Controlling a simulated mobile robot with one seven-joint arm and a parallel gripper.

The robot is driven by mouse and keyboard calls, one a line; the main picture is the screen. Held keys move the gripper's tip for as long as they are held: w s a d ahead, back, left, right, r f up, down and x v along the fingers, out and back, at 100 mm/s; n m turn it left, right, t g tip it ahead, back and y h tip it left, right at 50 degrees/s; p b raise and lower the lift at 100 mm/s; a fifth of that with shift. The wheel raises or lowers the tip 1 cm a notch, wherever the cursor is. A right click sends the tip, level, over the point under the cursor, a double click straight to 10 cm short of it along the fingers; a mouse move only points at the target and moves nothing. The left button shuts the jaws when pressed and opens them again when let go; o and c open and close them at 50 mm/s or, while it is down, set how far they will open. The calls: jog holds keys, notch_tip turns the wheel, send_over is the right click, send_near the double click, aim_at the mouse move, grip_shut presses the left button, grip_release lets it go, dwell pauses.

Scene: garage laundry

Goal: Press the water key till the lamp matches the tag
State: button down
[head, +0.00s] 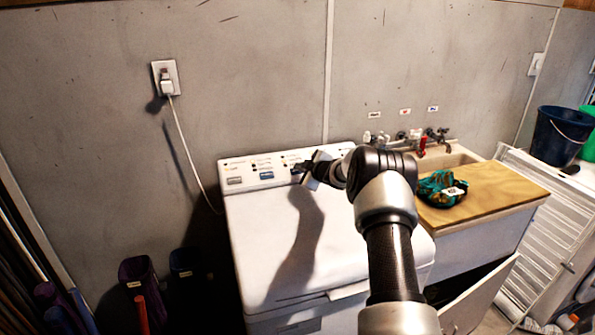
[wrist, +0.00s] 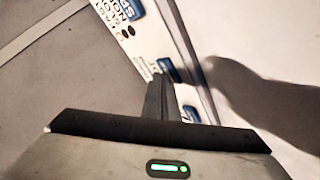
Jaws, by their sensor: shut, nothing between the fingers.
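The white washer (head: 320,240) has a control panel (head: 246,163) along its back edge. In the head view the panel shows a grey key (head: 235,180) and a blue key (head: 267,175), with small lamps and print too small to read. My gripper (head: 300,169) is shut and empty at the panel, right of the blue key, covering part of it. In the wrist view my fingertips (wrist: 162,85) are beside a blue key (wrist: 168,70); contact cannot be told.
A wooden board (head: 490,195) and sink with taps (head: 423,143) stand right of the washer. A white cord (head: 183,140) hangs from the wall outlet behind. Dark bins (head: 138,272) stand at lower left. The washer lid is clear except for my arm's shadow.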

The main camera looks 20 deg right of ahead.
jog(key=shift+f, duration=0.35)
dwell(0.4)
jog(key=shift+s+r, duration=0.35)
jog(key=shift+r, duration=0.45)
jog(key=shift+s+r+p, duration=0.3)
jog(key=shift+r+p, duration=0.15)
jog(key=shift+r, duration=0.35)
jog(key=shift+s+r+p, duration=0.35)
jog(key=shift+r+p, duration=0.05)
jog(key=shift+r, duration=0.4)
jog(key=shift+s+r+p, duration=0.3)
jog(key=shift+r+p, duration=0.15)
jog(key=shift+r, duration=0.35)
